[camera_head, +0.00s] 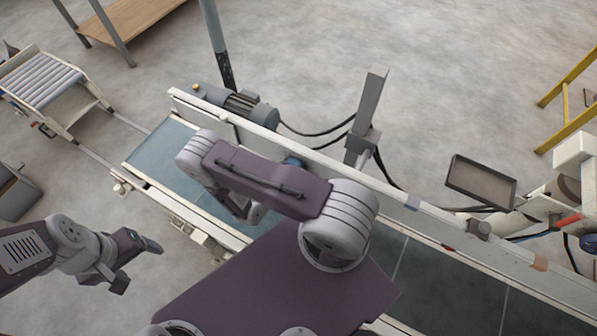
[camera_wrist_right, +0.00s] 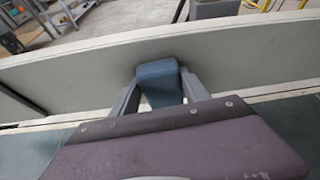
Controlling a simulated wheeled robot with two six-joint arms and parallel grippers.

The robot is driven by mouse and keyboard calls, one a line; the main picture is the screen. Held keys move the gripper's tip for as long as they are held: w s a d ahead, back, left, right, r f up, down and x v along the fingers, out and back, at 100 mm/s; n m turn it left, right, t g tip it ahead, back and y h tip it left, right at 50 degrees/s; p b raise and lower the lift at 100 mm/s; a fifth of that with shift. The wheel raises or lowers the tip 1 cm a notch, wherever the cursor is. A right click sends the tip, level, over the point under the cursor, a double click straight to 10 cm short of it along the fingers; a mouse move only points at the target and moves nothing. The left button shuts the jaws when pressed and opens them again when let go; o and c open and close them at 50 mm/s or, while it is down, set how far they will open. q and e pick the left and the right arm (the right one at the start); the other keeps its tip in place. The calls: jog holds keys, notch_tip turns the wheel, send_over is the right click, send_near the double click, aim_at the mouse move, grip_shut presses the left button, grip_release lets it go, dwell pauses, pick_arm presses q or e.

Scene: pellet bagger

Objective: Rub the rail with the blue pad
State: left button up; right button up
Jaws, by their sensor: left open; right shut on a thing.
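The blue pad (camera_wrist_right: 160,82) is between the fingers of my right gripper (camera_wrist_right: 160,98) in the right wrist view, at the inner face of the rail (camera_wrist_right: 235,58). Whether it touches the rail I cannot tell. In the head view the rail (camera_head: 400,196) runs from the upper left to the lower right along the far side of the conveyor. My right arm covers most of the right gripper there; a bit of blue shows behind the arm beside the rail. My left gripper (camera_head: 137,266) is open and empty above the floor, left of the conveyor.
The dark belt (camera_head: 440,285) lies on the near side of the rail. A motor (camera_head: 245,108), a grey post (camera_head: 366,115) and a dark-faced box (camera_head: 481,182) stand beyond the rail. A roller table (camera_head: 42,80) is at the far left. The floor beyond is mostly clear.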

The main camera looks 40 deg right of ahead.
jog(key=shift+w+a, duration=0.2)
jog(key=shift+w, duration=0.2)
jog(key=shift+w+a+f+b, duration=0.1)
jog(key=shift+w+a+b, duration=0.35)
jog(key=shift+w, duration=0.5)
jog(key=shift+w+a+f+b, duration=0.1)
jog(key=shift+w+a+b, duration=0.35)
jog(key=shift+w, duration=0.45)
jog(key=shift+w+a+b, duration=0.3)
jog(key=shift+w+b, duration=0.2)
jog(key=shift+w, duration=0.45)
jog(key=shift+w+a+r, duration=0.15)
jog(key=shift+w, duration=0.2)
jog(key=s+a, duration=0.2)
jog(key=a, duration=0.3)
jog(key=shift+s+a, duration=0.2)
jog(key=shift+a, duration=0.1)
